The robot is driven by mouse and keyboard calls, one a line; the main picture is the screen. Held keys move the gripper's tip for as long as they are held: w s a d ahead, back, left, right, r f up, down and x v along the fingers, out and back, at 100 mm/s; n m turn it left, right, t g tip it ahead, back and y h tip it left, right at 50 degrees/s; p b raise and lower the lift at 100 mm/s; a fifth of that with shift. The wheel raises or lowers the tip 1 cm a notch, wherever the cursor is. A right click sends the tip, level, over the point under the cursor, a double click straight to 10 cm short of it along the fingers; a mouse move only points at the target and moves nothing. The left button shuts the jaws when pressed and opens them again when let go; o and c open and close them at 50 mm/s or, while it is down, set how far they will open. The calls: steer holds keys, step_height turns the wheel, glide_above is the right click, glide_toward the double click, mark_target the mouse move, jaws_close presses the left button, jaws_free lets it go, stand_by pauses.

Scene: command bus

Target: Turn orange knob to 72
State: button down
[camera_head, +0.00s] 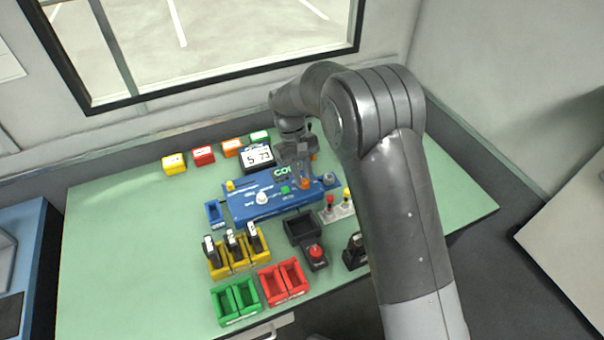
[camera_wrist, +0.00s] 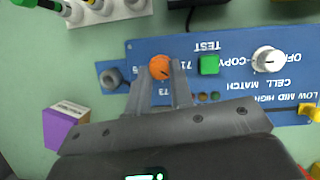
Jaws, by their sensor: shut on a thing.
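The orange knob (camera_wrist: 160,67) sits on the blue panel (camera_wrist: 225,85); in the head view it shows small on the panel, under my gripper (camera_head: 304,178). In the wrist view my gripper (camera_wrist: 160,72) has one fingertip on each side of the knob and is shut on it. The knob has a dark pointer mark, whose exact reading is too small to tell. Printed numbers by the knob look like 71 and 73, partly hidden by the fingers. A white display (camera_head: 257,157) behind the panel appears to read 5 and 73.
A green button (camera_wrist: 208,65) and a white knob (camera_wrist: 268,60) are on the panel beside the orange knob. Yellow bins (camera_head: 237,268), red bins (camera_head: 286,298) and green bins (camera_head: 240,317) stand in front.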

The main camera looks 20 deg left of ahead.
steer(key=shift+w+m, duration=0.1)
steer(key=shift+m, duration=0.5)
steer(key=c, duration=1.3)
jaws_free()
steer(key=v, duration=1)
steer(key=shift+w+d+r, duration=0.15)
steer(key=shift+w+r, duration=0.1)
steer(key=shift+r, duration=0.15)
